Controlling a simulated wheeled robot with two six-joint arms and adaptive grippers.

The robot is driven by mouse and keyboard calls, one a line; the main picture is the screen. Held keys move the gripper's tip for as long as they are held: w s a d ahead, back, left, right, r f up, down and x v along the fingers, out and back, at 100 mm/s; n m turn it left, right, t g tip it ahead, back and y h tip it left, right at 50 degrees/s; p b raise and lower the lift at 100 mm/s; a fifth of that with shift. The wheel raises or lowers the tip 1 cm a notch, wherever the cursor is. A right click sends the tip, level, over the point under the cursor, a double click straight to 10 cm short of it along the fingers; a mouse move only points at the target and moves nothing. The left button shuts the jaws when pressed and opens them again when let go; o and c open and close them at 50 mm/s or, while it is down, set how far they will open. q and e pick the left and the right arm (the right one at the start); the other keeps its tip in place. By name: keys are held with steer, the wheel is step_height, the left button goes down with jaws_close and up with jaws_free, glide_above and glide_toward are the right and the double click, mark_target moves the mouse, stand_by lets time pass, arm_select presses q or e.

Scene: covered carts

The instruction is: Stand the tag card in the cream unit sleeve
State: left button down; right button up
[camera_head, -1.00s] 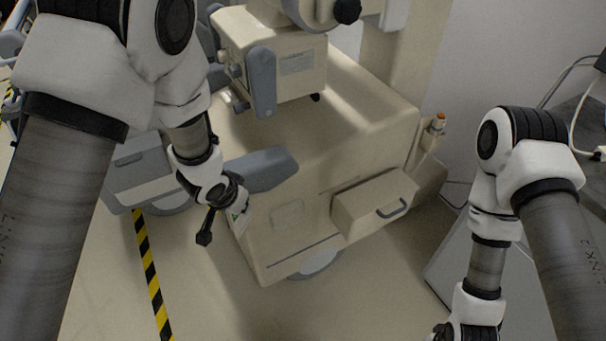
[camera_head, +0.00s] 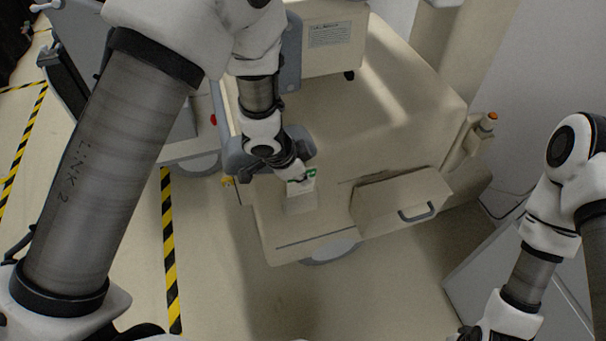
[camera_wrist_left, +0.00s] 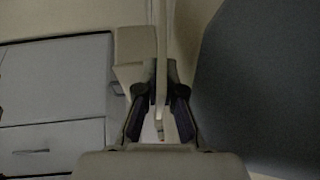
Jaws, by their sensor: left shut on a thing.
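My left gripper (camera_head: 298,174) is shut on the tag card (camera_head: 303,182), a pale card with green marks. In the left wrist view the card (camera_wrist_left: 161,75) is a thin upright strip, nearly edge-on, between the two fingers (camera_wrist_left: 160,112). A small pale sleeve (camera_head: 300,204) is on the front of the cream unit (camera_head: 400,115), directly below the card in the head view. Whether the card's lower edge is in the sleeve or just above or in front of it, I cannot tell.
A cream drawer box with a grey handle (camera_head: 403,203) juts from the unit, right of the sleeve. A grey cart with drawers (camera_wrist_left: 55,100) stands left in the wrist view. Yellow-black floor tape (camera_head: 170,255) runs left of the unit. The floor in front is clear.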

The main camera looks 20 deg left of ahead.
arm_select(q)
steer(key=shift+f, duration=0.4)
steer(key=c, duration=1.2)
jaws_free()
steer(key=shift+r, duration=0.1)
steer(key=v, duration=1.2)
steer(key=shift+s, duration=0.1)
